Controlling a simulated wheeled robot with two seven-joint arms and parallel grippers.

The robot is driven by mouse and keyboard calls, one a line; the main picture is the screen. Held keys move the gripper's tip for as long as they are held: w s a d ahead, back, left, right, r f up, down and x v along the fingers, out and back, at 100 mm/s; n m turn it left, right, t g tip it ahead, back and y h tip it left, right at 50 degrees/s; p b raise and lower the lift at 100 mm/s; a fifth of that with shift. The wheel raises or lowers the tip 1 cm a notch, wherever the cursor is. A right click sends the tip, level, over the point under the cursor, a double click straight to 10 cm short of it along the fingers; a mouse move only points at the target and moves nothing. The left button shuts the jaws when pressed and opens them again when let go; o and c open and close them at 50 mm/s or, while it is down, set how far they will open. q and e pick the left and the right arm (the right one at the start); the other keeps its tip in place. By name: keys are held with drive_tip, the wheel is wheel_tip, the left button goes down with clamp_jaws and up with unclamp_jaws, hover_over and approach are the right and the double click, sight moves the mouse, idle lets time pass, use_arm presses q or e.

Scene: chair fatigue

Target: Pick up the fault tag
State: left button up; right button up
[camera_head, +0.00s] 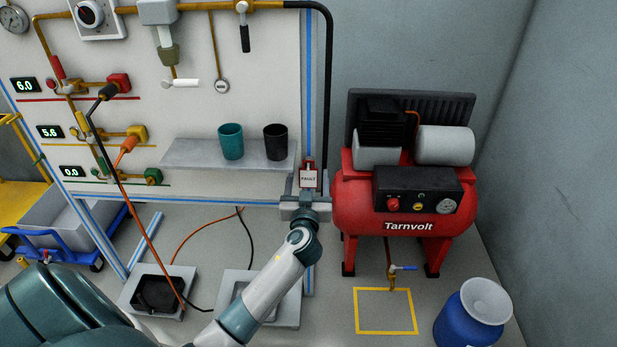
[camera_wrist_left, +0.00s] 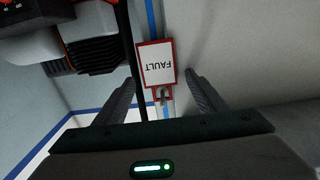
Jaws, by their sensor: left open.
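The fault tag (camera_head: 309,176) is a small white card with a red border and the word FAULT. It hangs against the panel's right-hand post in the head view. In the left wrist view the tag (camera_wrist_left: 157,63) appears upside down, with a small metal piece at its lower edge. My left gripper (camera_head: 304,191) is open just in front of and below the tag. In the wrist view its two fingers (camera_wrist_left: 160,80) stand on either side of the tag's line, with gaps to both. I cannot tell how deep the tag lies between them. My right gripper is not in view.
A shelf (camera_head: 190,153) left of the tag holds a teal cup (camera_head: 231,141) and a black cup (camera_head: 275,142). A red compressor (camera_head: 405,212) stands close on the right. A blue drum (camera_head: 470,318) and a yellow floor square (camera_head: 385,331) are lower right. A black hose (camera_head: 328,100) runs beside the post.

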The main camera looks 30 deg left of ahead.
use_arm(q)
drive_tip(key=c, duration=1.1)
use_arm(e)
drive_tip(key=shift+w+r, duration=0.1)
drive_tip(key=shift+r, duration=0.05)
use_arm(q)
drive_tip(key=shift+r, duration=0.1)
